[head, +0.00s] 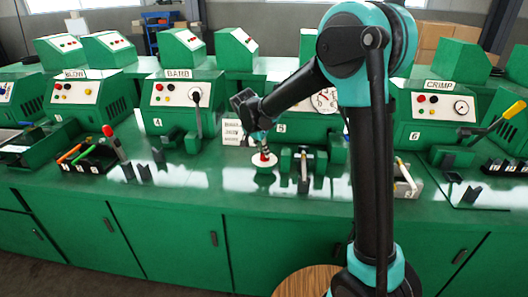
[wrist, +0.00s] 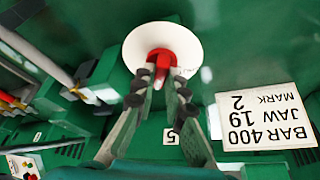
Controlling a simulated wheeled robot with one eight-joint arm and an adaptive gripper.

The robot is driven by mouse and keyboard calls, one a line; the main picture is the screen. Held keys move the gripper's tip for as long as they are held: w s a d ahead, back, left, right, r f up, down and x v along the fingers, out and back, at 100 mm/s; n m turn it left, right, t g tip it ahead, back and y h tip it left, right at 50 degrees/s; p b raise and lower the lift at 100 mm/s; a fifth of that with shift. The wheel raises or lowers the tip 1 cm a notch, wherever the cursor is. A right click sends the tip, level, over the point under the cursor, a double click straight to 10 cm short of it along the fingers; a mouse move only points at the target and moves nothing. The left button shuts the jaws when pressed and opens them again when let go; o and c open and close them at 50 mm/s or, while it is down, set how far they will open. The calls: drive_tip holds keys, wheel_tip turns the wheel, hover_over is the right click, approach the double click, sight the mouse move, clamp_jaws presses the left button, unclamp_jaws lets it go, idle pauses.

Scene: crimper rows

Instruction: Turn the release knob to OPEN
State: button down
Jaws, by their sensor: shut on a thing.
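The red release knob (head: 265,157) sits on a round white dial plate (head: 258,166) on the green bench, in front of machine 5. In the wrist view the red knob (wrist: 161,55) stands near the middle of the white plate (wrist: 190,42). My gripper (head: 262,146) reaches down to the knob from above. In the wrist view my gripper (wrist: 160,82) has its two fingertips on either side of the knob's near end, shut on it. The fingers hide part of the knob. Small print on the plate beside the knob is too small to read.
A white sign (wrist: 258,115) reading BAR 400, JAW 19, MARK 2 stands close beside the plate. A green clamp fixture (head: 303,163) is just right of it. Machine 4 (head: 180,98) with an upright lever is to the left. The bench front is mostly clear.

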drive_tip(key=shift+a+m+g+h, duration=0.1)
drive_tip(key=shift+m+g+h, duration=0.2)
drive_tip(key=shift+m, duration=0.8)
drive_tip(key=c, duration=1.6)
unclamp_jaws()
drive_tip(key=shift+o, duration=0.2)
drive_tip(key=v, duration=1.2)
